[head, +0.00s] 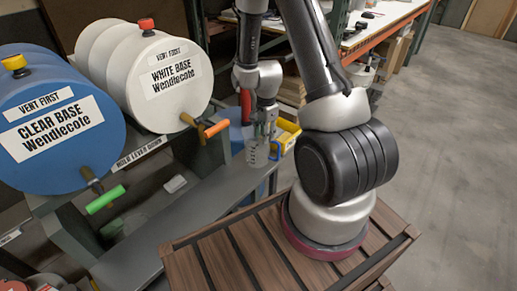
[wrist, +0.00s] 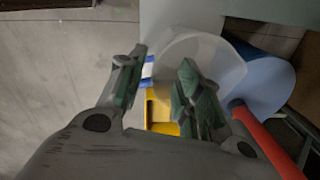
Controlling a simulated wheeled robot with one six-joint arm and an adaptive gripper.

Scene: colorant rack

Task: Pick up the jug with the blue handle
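A translucent pale jug (head: 257,153) stands near the end of the grey shelf in the head view. A pale translucent rounded vessel, likely this jug, shows beyond my fingers in the wrist view (wrist: 205,48). My gripper (head: 264,128) points down just above the jug in the head view. In the wrist view my gripper (wrist: 164,62) has its two fingers well apart, with a gap between them. Nothing is clearly clamped there. Whether a finger touches the jug cannot be told.
A red bar (wrist: 262,138) lies close to my right finger. A blue round container (wrist: 262,80) is beyond it. A yellow box (head: 287,134) is right of the jug. A blue drum (head: 50,120) and white drum (head: 165,85) stand left, with green and orange tap handles.

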